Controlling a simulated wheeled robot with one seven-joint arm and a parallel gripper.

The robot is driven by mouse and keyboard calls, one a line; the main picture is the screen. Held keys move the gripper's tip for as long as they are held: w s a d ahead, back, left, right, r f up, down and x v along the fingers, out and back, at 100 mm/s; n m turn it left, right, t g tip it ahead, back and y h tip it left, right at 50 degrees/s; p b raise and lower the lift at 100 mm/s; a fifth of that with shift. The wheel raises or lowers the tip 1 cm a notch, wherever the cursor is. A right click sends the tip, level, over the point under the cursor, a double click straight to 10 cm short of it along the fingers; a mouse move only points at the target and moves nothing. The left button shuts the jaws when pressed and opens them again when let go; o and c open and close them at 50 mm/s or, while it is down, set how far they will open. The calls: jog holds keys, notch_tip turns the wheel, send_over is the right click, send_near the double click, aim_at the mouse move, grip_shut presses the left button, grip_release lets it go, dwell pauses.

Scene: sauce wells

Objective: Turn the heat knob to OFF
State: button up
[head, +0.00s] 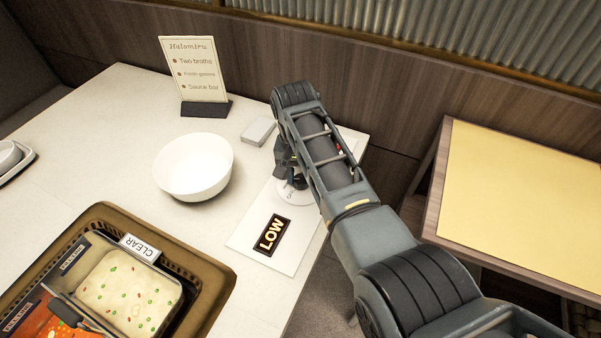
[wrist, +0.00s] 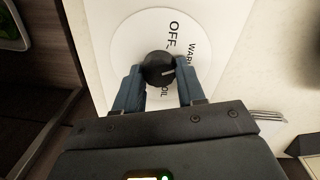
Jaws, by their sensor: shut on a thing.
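The heat knob (wrist: 158,68) is round and black, on a white dial (wrist: 128,42) with OFF, WARM and BOIL markings, some partly covered. Its white pointer line points right in the wrist view, toward the lower end of the partly hidden WARM. OFF lies above and slightly right of the knob. My gripper (wrist: 159,74) has one finger on each side of the knob and is shut on it. In the head view my gripper (head: 287,163) is over the dial (head: 284,196), hiding the knob. A dark display (head: 272,235) on the white panel (head: 296,246) reads LOW.
A white bowl (head: 194,168) stands left of my gripper, with a small grey block (head: 258,131) and a menu stand (head: 195,72) behind. A brown tray (head: 218,285) of food containers is front left. The table's right edge is close to the panel.

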aim_at(299, 179)
jog(key=n+p, duration=0.1)
jog(key=n, duration=0.3)
jog(key=shift+r+p, duration=0.1)
jog(key=shift+p, duration=0.3)
jog(key=n+p, duration=0.1)
jog(key=n, duration=0.4)
jog(key=shift+n, duration=0.4)
jog(key=o, duration=1.1)
jog(key=shift+c, duration=0.2)
jog(key=shift+s+a+r, duration=0.1)
jog(key=shift+r, duration=1.8)
jog(key=shift+s+a+r, duration=0.1)
jog(key=shift+r, duration=1.8)
